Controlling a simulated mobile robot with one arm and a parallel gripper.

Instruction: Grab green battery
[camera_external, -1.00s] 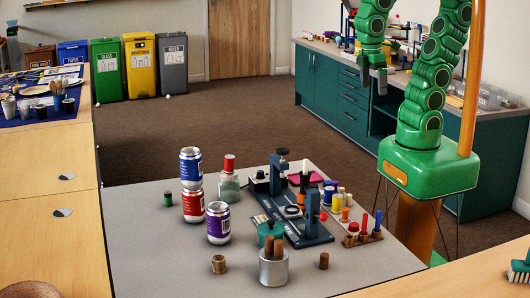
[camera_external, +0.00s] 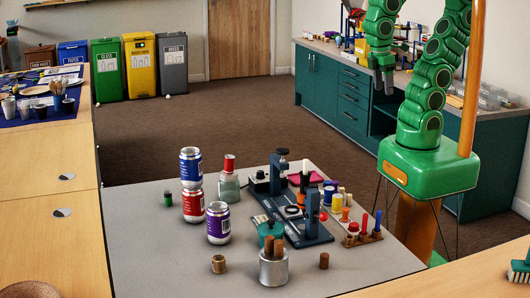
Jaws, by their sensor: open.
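A small green cylinder with a dark end, which looks like the green battery (camera_external: 168,199), stands on the grey table top (camera_external: 140,240) at its left side. It is just left of the stacked cans and nothing covers it. My gripper (camera_external: 384,86) hangs high at the upper right, pointing down, in front of the teal cabinets. It is open and empty, far from the battery.
A blue can (camera_external: 190,166) sits on a red can (camera_external: 193,205), with a purple can (camera_external: 218,223) in front. A blue-black device (camera_external: 305,225) fills the table's middle. The table's left part is mostly clear.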

